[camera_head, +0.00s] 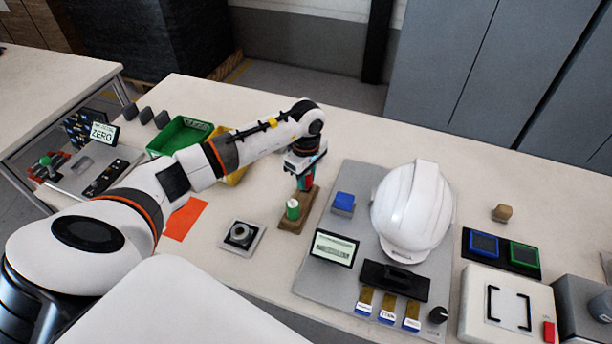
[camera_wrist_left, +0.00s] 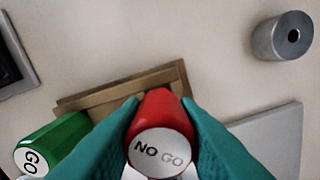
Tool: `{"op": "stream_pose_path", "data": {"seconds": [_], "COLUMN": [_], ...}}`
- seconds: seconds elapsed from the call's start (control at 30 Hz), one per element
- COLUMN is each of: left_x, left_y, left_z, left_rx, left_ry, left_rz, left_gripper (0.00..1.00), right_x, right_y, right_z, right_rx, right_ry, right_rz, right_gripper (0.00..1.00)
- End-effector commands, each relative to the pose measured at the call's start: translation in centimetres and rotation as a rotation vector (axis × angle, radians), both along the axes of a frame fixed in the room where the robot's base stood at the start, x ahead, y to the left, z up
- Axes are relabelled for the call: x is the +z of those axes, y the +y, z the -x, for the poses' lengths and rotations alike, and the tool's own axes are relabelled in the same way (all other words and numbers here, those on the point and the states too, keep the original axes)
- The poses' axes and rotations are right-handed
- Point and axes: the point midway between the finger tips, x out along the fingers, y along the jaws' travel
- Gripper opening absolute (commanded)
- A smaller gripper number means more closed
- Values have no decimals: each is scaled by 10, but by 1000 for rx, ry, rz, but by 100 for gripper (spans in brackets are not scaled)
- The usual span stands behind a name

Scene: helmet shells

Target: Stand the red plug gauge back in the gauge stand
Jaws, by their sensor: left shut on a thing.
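The red plug gauge (camera_wrist_left: 160,125), marked NO GO on its white end, is between the teal fingers of my left gripper (camera_wrist_left: 163,140), which is shut on it. In the head view my left gripper (camera_head: 304,180) is over the far end of the wooden gauge stand (camera_head: 292,226) and mostly hides the red gauge. The stand also shows behind the gauge in the wrist view (camera_wrist_left: 80,101). I cannot tell whether the gauge's lower end is in the stand. The green GO gauge (camera_head: 292,210) stands upright in the near end; it also shows in the wrist view (camera_wrist_left: 62,138). My right gripper is out of view.
A grey plate with a white helmet shell (camera_head: 412,210) and a blue block (camera_head: 343,203) lies just right of the stand. A ring in a square tray (camera_head: 240,236) is to its left, near an orange sheet (camera_head: 185,218). A metal cylinder (camera_wrist_left: 280,38) stands nearby.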

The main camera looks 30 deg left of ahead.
Motion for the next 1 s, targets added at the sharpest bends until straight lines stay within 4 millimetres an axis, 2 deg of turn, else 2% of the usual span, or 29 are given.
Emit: {"op": "stream_pose_path", "data": {"seconds": [1.0], "left_x": [-13], "left_y": [0], "left_z": [0], "left_rx": [1], "left_ry": [0], "left_rz": [0], "left_gripper": [12], "right_x": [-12], "right_y": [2], "right_z": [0], "right_rx": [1], "right_ry": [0], "right_rz": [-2], "right_gripper": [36]}}
